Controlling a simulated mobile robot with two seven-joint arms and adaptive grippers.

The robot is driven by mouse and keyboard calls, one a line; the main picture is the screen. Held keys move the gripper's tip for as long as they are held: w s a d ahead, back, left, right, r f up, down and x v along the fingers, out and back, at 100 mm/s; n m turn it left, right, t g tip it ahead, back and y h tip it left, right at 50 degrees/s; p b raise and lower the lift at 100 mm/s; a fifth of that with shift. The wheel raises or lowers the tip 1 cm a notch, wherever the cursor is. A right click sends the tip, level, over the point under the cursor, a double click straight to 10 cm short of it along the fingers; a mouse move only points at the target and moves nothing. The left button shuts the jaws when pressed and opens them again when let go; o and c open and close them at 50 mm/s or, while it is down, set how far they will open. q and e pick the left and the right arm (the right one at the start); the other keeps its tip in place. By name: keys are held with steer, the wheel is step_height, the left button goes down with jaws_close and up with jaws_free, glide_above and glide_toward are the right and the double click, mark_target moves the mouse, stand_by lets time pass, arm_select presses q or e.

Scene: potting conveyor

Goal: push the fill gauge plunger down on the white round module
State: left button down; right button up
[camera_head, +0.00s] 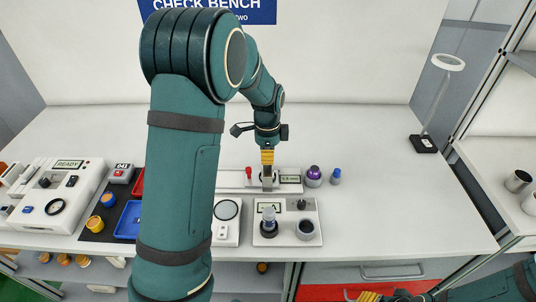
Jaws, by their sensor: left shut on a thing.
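My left gripper (267,180) points straight down over the rear white panel (230,181), its yellow finger pads together and its grey tips at the panel. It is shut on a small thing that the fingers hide. The panel carries a red knob (249,172) left of the tips and a small display (290,179) to the right. I cannot make out the gauge plunger, nor tell whether the tips touch it. A round-topped white module (227,210) stands at front left. My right gripper (369,297) shows only partly at the bottom edge; its fingers are unclear.
A purple-topped jar (313,176) and a blue-capped vial (336,176) stand right. Blue and red trays lie left, and a ring lamp (425,143) stands far right.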

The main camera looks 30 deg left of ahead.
steer(key=shift+s, duration=0.1)
arm_select(q)
steer(key=shift+r+p, duration=3.15)
steer(key=shift+r, duration=0.9)
arm_select(e)
step_height(320, 180, up, 6)
steer(key=w, duration=0.1)
steer(key=shift+r, duration=0.15)
steer(key=shift+d, duration=0.1)
